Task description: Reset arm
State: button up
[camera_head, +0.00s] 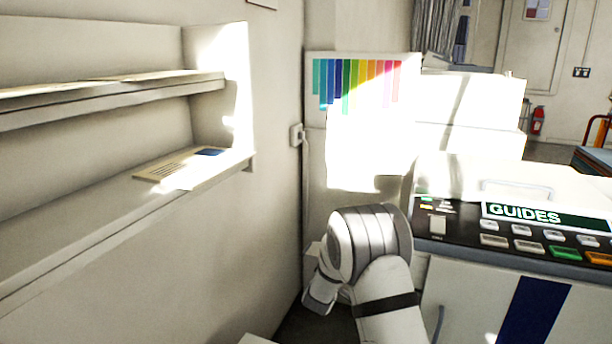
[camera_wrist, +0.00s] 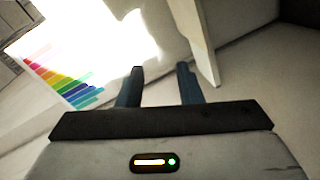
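My gripper (camera_wrist: 160,86) shows in the wrist view with its two dark fingers apart and nothing between them. In the head view my white and grey arm is bent low in the middle, in the gap between the left wall and the copier-like machine. The gripper fingers are hidden there. The arm holds nothing that I can see.
A wall shelf (camera_head: 110,208) with papers runs along the left. A machine (camera_head: 470,255) with a "GUIDES" sign (camera_head: 525,214) stands at the right. A rainbow-striped panel (camera_head: 360,82) is behind the arm, and in the wrist view (camera_wrist: 62,78). A socket (camera_head: 297,135) is on the wall.

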jog(key=s+a+r+m+g+y+p, duration=0.1)
jog(key=s+r+m+g+y+p, duration=0.45)
jog(key=s+r, duration=1.1)
jog(key=s+d+r+m+g+p, duration=0.1)
jog(key=s+d+r+g+p, duration=0.1)
jog(key=s, duration=0.7)
jog(key=s+d+r+m+g+p, duration=0.2)
jog(key=s+r+p, duration=0.2)
jog(key=s, duration=0.6)
jog(key=s+d+r+m+g+p, duration=0.1)
jog(key=s+r, duration=0.3)
jog(key=s, duration=0.5)
jog(key=shift+s+d+r+m+g+p, duration=0.25)
jog(key=shift+d+m+g+p, duration=0.2)
jog(key=shift+g+p, duration=0.45)
